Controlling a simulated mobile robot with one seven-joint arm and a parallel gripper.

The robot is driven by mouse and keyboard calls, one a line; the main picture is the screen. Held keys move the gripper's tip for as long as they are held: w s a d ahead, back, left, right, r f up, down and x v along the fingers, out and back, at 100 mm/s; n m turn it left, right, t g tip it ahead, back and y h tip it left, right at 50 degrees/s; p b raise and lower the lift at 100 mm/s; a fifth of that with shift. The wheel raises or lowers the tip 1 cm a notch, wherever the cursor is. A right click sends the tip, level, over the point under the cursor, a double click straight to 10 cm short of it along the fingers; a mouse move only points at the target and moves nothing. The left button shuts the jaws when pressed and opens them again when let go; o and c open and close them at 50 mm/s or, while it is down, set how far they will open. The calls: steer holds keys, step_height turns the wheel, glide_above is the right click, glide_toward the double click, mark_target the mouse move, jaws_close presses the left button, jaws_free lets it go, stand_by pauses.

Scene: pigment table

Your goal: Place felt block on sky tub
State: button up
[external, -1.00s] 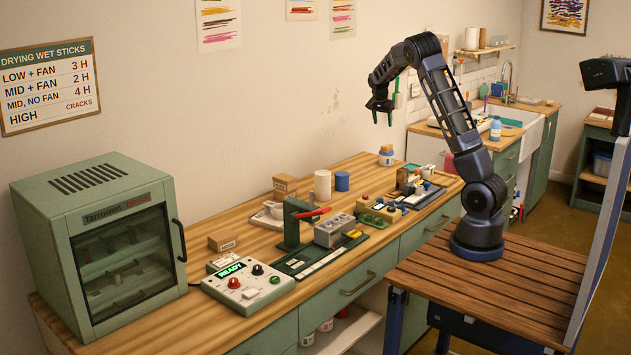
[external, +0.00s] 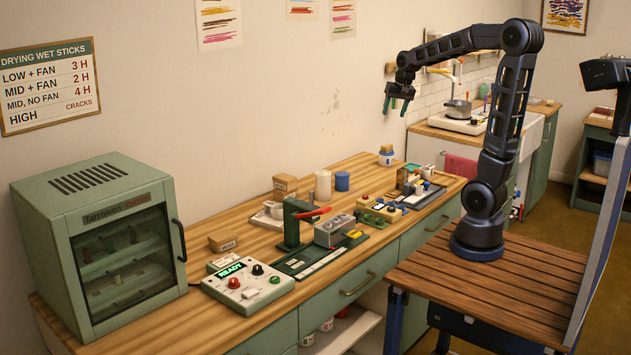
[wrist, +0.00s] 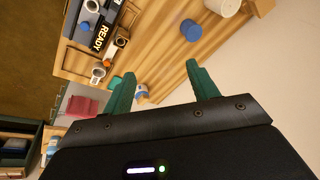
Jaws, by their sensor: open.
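My gripper (external: 397,107) is open and empty, high above the far end of the wooden counter; its green fingers also show apart in the wrist view (wrist: 160,76). A plain blue cylinder (external: 342,181) stands on the counter beside a white one. It also shows in the wrist view (wrist: 190,30). A small jar with a blue band (external: 386,156) stands at the counter's back edge, and in the wrist view (wrist: 142,93) it appears between the fingers. I cannot tell for certain which one is the sky tub. I cannot pick out the felt block.
The counter (external: 190,292) also holds a white cylinder (external: 322,185), cardboard boxes (external: 285,184), a green press (external: 292,225), a control box (external: 247,287) and a green drying oven (external: 100,250). The air around my gripper is clear.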

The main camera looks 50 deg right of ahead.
steer(key=s+a+f+n, duration=0.1)
steer(key=s+a+n, duration=0.3)
steer(key=s, duration=0.7)
steer(key=s+a+f+n+t, duration=0.1)
steer(key=s+a+n, duration=0.2)
steer(key=s+a, duration=0.6)
steer(key=shift+s+n, duration=0.4)
steer(key=shift+s, duration=0.6)
steer(key=shift+a+f, duration=0.1)
